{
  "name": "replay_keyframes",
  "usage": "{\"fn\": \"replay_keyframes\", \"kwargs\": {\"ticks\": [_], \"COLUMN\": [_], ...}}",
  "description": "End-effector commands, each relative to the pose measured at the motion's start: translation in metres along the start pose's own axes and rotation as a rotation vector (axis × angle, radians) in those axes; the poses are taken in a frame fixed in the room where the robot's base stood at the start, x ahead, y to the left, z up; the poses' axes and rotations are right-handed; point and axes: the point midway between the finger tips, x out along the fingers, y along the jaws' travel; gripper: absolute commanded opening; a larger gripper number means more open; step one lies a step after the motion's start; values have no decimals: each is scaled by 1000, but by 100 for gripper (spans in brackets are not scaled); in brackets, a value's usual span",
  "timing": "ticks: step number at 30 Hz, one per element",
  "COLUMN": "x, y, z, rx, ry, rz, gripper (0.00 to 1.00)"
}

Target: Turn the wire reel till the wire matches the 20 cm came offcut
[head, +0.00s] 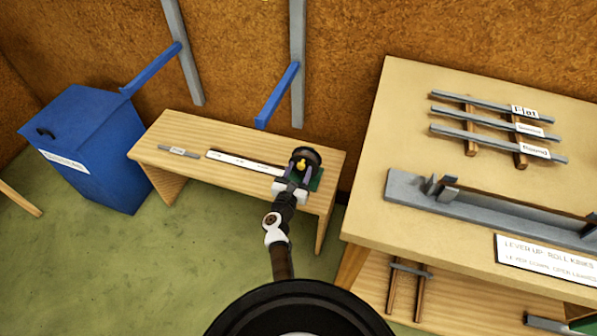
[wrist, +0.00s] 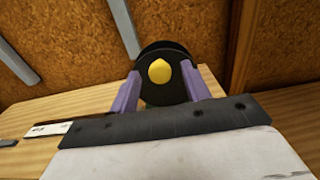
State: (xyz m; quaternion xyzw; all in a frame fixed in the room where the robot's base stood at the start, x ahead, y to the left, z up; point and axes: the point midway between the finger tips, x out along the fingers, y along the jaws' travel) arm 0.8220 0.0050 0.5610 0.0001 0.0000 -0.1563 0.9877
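The wire reel (head: 305,155) is a black disc with a yellow knob (head: 301,166), at the right end of the low wooden bench. In the wrist view the reel (wrist: 178,62) faces me, with the yellow knob (wrist: 159,71) at its middle. My gripper (head: 299,172) is at the reel; in the wrist view its purple fingers (wrist: 161,85) stand apart on either side of the knob, with no visible contact. A short grey labelled strip (head: 178,151), likely the came offcut, lies at the bench's left. I cannot make out any wire.
A white marked strip (head: 243,162) lies along the low bench (head: 235,138). A green piece (head: 316,181) is beside the reel. A blue bin (head: 90,150) stands left. A larger table (head: 400,130) with labelled cames stands right. Blue arms (head: 278,96) jut from the wall.

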Motion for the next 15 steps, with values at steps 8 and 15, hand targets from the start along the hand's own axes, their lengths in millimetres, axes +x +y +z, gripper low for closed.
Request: {"fn": "replay_keyframes", "kwargs": {"ticks": [8, 15], "x": [0, 0], "y": [0, 0], "z": [0, 0], "rx": [0, -7], "ry": [0, 0], "rz": [0, 0], "gripper": [12, 2]}}
